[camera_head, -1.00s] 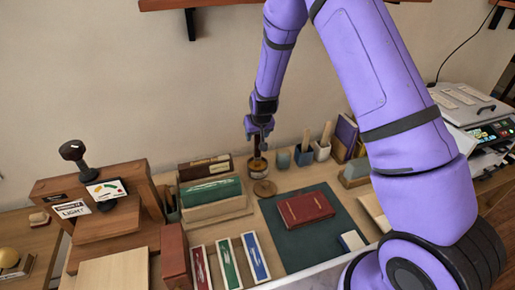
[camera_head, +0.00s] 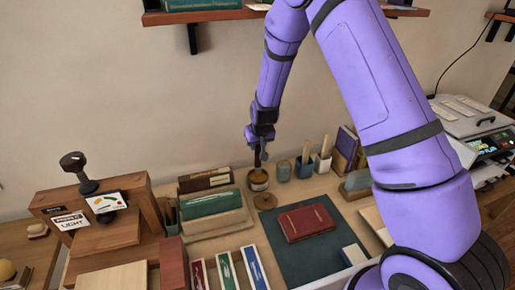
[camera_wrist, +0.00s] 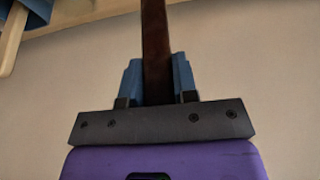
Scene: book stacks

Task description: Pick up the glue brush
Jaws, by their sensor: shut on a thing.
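My gripper (camera_head: 258,153) is above the glue jar (camera_head: 258,180) at the back of the table. In the wrist view its blue fingers (camera_wrist: 160,82) are shut on the dark brown handle of the glue brush (camera_wrist: 156,40). In the head view the brush is a thin dark stick below the fingers, with its lower end at the jar's mouth. Whether the brush tip is still inside the jar or just above it is too small to tell. The round brown lid (camera_head: 265,201) lies on the table in front of the jar.
Small cups holding wooden-handled tools (camera_head: 305,160) stand right of the jar. Green and brown books (camera_head: 210,203) rest on a wooden stand to its left. A red book (camera_head: 306,222) lies on a dark green mat (camera_head: 290,255). A wall shelf (camera_head: 210,15) is above.

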